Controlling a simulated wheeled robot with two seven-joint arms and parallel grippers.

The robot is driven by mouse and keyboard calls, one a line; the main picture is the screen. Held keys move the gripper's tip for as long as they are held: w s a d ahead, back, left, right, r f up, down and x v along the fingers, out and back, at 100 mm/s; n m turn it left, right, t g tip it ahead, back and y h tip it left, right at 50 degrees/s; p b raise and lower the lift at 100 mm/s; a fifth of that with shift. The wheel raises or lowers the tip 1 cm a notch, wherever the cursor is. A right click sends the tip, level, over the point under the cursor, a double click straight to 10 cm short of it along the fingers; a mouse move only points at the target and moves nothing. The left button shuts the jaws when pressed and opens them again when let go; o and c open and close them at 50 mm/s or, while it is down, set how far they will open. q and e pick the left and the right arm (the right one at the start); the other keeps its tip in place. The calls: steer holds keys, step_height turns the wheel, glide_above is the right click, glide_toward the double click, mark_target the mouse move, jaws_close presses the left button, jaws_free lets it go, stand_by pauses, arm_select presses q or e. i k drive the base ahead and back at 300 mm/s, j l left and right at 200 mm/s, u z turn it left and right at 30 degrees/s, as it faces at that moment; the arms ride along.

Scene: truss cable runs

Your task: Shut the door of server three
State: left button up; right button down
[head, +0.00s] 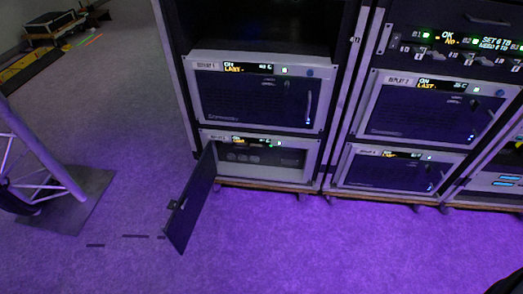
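The lower-left server (305,160) sits at the bottom of the left rack. Its label is too small to read, so I cannot confirm that it is server three. Its dark door (191,205) stands wide open, hinged at the left side and swung out over the floor toward me. A small latch shows near the door's free edge. The bay behind it is partly visible, with round parts inside. Neither of my grippers is in view.
The server above (255,100) and the right rack's upper (420,105) and lower (385,170) servers have shut doors. A truss stand on a base plate (75,200) is at left. Purple carpet (290,245) in front is clear. A dark shape (507,284) shows at bottom right.

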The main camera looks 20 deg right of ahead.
mark_target(180, 227)
steer(key=i+j+z, duration=0.5)
steer(key=j+z, duration=0.3)
steer(key=j, duration=0.2)
steer(key=i+j+z, duration=0.1)
steer(key=j+z, duration=0.35)
steer(key=j, duration=0.2)
steer(key=j+z, duration=0.4)
steer(key=j, duration=0.2)
steer(key=j+z, duration=0.4)
steer(key=j, duration=0.3)
steer(key=k+l+z, duration=0.2)
steer(key=k, duration=0.15)
